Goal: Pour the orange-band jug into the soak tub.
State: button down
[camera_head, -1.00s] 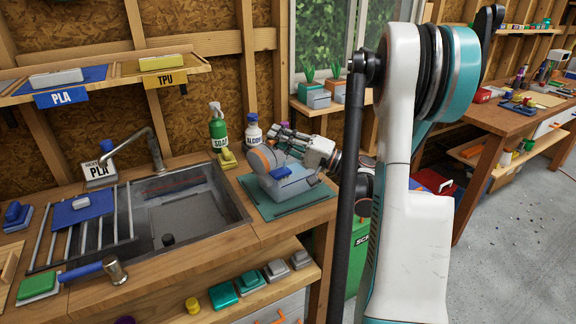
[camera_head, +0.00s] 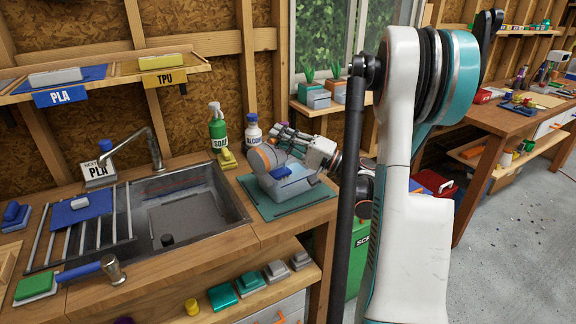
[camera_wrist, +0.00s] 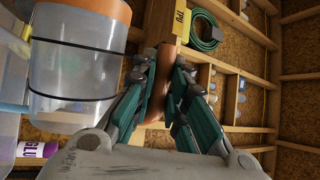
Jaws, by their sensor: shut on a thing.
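The orange-band jug (camera_wrist: 72,60) is large and close at the left of the wrist view, a translucent grey vessel with an orange band and thin dark lines around it. My gripper (camera_wrist: 158,98) is shut on its orange-brown handle. In the head view the jug (camera_head: 262,160) is small and tilted, at the left side of the soak tub (camera_head: 298,188). The tub is pale grey with blue parts, on a teal mat right of the sink. My gripper (camera_head: 287,138) is above and behind the tub there. I cannot tell whether liquid is flowing.
A green soap bottle (camera_head: 217,128) and a white alcohol bottle (camera_head: 253,131) stand behind the mat. The sink (camera_head: 190,205) with its tap and a drying rack (camera_head: 85,225) is to the left. A window ledge with planters (camera_head: 315,95) lies behind.

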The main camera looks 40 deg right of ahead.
jog(key=shift+d+f+m+b, duration=0.1)
jog(key=shift+d+m+b, duration=0.2)
dwell(0.4)
jog(key=shift+d+m+t, duration=0.3)
jog(key=shift+m+t, duration=0.2)
